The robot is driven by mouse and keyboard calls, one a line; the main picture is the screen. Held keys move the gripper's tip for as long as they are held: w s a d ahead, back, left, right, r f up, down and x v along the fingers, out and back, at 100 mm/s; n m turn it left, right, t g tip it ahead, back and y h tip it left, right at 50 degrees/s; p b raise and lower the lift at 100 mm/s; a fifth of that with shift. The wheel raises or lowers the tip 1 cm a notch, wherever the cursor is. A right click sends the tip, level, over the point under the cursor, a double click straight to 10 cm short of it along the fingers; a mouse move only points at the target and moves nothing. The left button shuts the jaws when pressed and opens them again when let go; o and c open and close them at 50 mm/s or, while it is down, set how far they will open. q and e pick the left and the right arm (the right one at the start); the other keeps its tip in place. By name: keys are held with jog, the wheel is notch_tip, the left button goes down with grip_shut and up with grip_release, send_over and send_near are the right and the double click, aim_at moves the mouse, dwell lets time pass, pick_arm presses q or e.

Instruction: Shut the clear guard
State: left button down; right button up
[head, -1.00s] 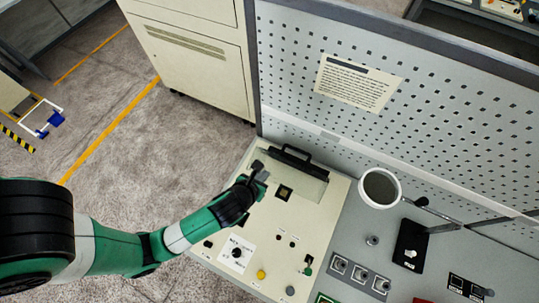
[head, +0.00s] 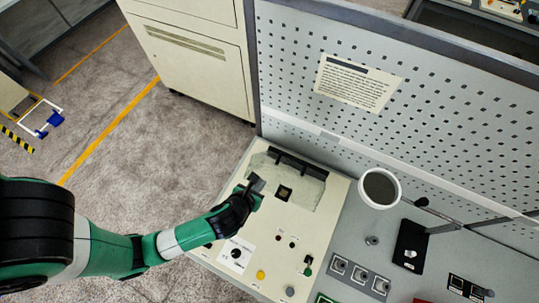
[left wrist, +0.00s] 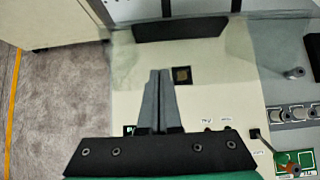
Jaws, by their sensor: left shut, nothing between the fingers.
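The clear guard (head: 313,190) is a see-through pane with a black bar-shaped handle (head: 297,163), at the back of the cream control panel. It also shows as a hazy sheet in the left wrist view (left wrist: 236,48), with its dark handle (left wrist: 180,27) along the far side. I cannot tell its exact tilt. My left gripper (head: 257,184) is shut and empty, at the pane's left front side in the head view. Its fingertips (left wrist: 160,72) point toward the handle but stay apart from it. My right gripper is not in view.
A small dark square (head: 284,193) sits on the panel near the guard. A dial (head: 236,254), buttons and a yellow knob (head: 261,274) lie in front. A white cup (head: 380,187) stands to the right. A perforated board (head: 440,110) rises behind.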

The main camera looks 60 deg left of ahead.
pick_arm(q)
jog(key=shift+s+d+f, duration=0.2)
jog(key=shift+s+f, duration=0.15)
jog(key=shift+f, duration=0.3)
jog(key=shift+s+d+f, duration=0.2)
jog(key=shift+s+f, duration=0.15)
jog(key=shift+f, duration=0.3)
jog(key=shift+s+d+f+b, duration=0.15)
jog(key=shift+s+f+b, duration=0.1)
jog(key=shift+f, duration=0.2)
jog(key=shift+s+d+f+b, duration=0.2)
jog(key=shift+f+b, duration=0.1)
jog(key=shift+f, duration=0.2)
jog(key=shift+s+d+f+b, duration=0.15)
jog(key=shift+s+f+b, duration=0.1)
jog(key=shift+f, duration=0.2)
jog(key=shift+f, duration=0.1)
jog(key=shift+s+d+f+b, duration=0.15)
jog(key=shift+f+b, duration=0.1)
jog(key=shift+f, duration=0.25)
jog(key=shift+s+d+f+b, duration=0.15)
jog(key=shift+f+b, duration=0.1)
jog(key=shift+f, duration=0.25)
jog(key=shift+s+f+b, duration=0.15)
jog(key=shift+f+b, duration=0.1)
jog(key=shift+f, duration=0.35)
